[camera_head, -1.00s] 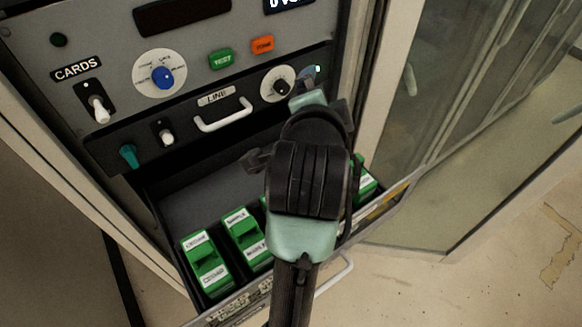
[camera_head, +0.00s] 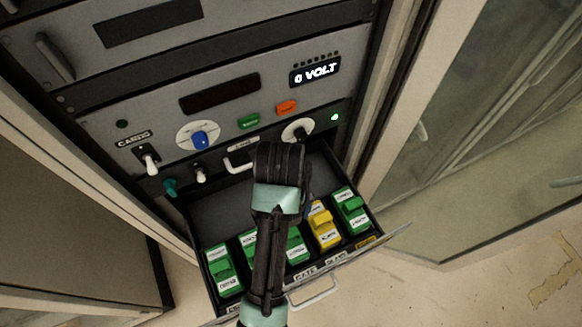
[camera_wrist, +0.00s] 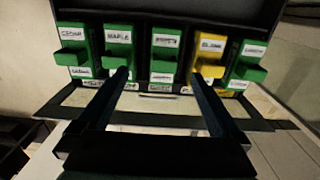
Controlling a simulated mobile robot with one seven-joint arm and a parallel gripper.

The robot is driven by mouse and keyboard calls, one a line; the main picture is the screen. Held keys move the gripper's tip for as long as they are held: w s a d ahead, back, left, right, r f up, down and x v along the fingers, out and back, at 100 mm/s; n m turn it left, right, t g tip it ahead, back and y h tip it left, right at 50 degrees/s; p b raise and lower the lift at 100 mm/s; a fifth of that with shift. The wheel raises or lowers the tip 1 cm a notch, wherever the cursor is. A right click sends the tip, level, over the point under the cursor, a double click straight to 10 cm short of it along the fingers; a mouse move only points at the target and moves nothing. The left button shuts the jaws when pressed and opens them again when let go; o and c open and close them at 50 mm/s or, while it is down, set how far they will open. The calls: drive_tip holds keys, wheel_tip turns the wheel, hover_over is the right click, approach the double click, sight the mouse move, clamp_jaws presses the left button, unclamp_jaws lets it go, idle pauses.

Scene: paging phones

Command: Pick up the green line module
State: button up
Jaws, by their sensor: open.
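Several green line modules and one yellow module stand in a row in an open drawer (camera_head: 205,208). In the wrist view, the green ones are at the far left, labelled CEDAR (camera_wrist: 74,50), second from left, labelled MAPLE (camera_wrist: 118,48), in the middle (camera_wrist: 164,52), and at the far right (camera_wrist: 248,64). The yellow module (camera_wrist: 210,55) is second from right. My gripper (camera_wrist: 160,74) is open and empty, its two fingers spread on either side of the middle green module in the picture. I cannot tell how far above it they are. In the head view my arm hides the fingers and part of the row.
The drawer front has a handle (camera_head: 313,292) and labels. Above the drawer, the panel carries switches, a blue knob (camera_head: 199,139), a green button (camera_head: 248,121), an orange button (camera_head: 286,107) and a display reading 0 VOLT (camera_head: 315,71). A glass door (camera_head: 480,130) stands at the right.

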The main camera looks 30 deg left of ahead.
wheel_tip(320, 180, down, 4)
drive_tip(key=shift+b, duration=0.55)
drive_tip(key=shift+f+p, duration=0.55)
drive_tip(key=shift+f, duration=0.35)
drive_tip(key=f+p, duration=0.1)
drive_tip(key=f, duration=0.1)
drive_tip(key=d+f, duration=0.1)
drive_tip(key=f, duration=0.1)
drive_tip(key=shift+d+p, duration=0.1)
drive_tip(key=shift+p, duration=0.25)
drive_tip(key=shift+f, duration=0.6)
clamp_jaws()
